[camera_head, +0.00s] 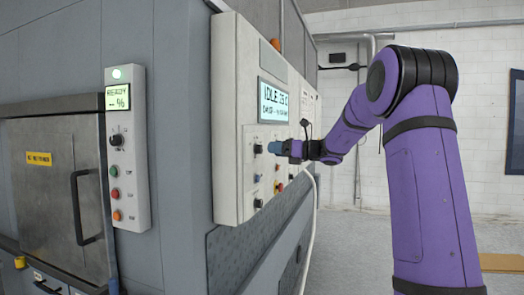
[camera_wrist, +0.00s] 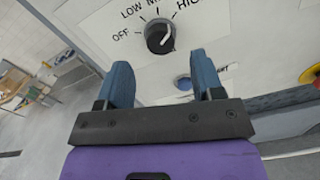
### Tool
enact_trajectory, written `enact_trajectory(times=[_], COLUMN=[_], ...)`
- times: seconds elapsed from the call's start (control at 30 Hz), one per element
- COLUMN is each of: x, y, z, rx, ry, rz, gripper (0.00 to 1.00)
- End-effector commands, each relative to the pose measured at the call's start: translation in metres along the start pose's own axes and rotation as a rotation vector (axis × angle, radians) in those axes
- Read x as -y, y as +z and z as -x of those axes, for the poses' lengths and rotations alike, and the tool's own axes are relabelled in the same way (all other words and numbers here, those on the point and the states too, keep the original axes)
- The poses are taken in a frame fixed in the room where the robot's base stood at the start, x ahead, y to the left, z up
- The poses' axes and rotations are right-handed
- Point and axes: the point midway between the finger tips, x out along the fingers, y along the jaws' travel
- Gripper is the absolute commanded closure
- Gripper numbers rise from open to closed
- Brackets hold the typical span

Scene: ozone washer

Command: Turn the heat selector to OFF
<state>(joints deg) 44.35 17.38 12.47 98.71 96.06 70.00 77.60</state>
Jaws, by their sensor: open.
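The heat selector (camera_wrist: 160,36) is a round black knob on the white panel in the wrist view, with OFF, LOW, a partly readable mark and HIGH around it. Its white pointer line slants to the upper right, toward HIGH; OFF lies to its left. My gripper (camera_wrist: 161,75) has blue fingers, open and empty, spread either side below the knob and not around it. In the head view my gripper (camera_head: 277,147) is close to the panel's control face. Which small knob there is the selector I cannot tell for sure.
A blue button (camera_wrist: 183,82) sits below right of the knob, near the right finger. A red and yellow button (camera_wrist: 311,74) is at the right edge. The display (camera_head: 273,101) reads IDLE. A second control strip (camera_head: 128,165) stands left, beside the door handle (camera_head: 82,207).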

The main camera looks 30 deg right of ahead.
Motion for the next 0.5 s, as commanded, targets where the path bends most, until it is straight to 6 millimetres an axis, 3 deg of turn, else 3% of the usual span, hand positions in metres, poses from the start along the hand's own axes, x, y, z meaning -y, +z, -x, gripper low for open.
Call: enact_trajectory(times=[0.2, 0.5], x=[0.000, 0.000], y=[-0.001, -0.001], z=[-0.035, -0.054], rx=[-0.001, -0.002], ry=[0.002, -0.001], rz=[0.001, 0.001], gripper=[0.39, 0.39])
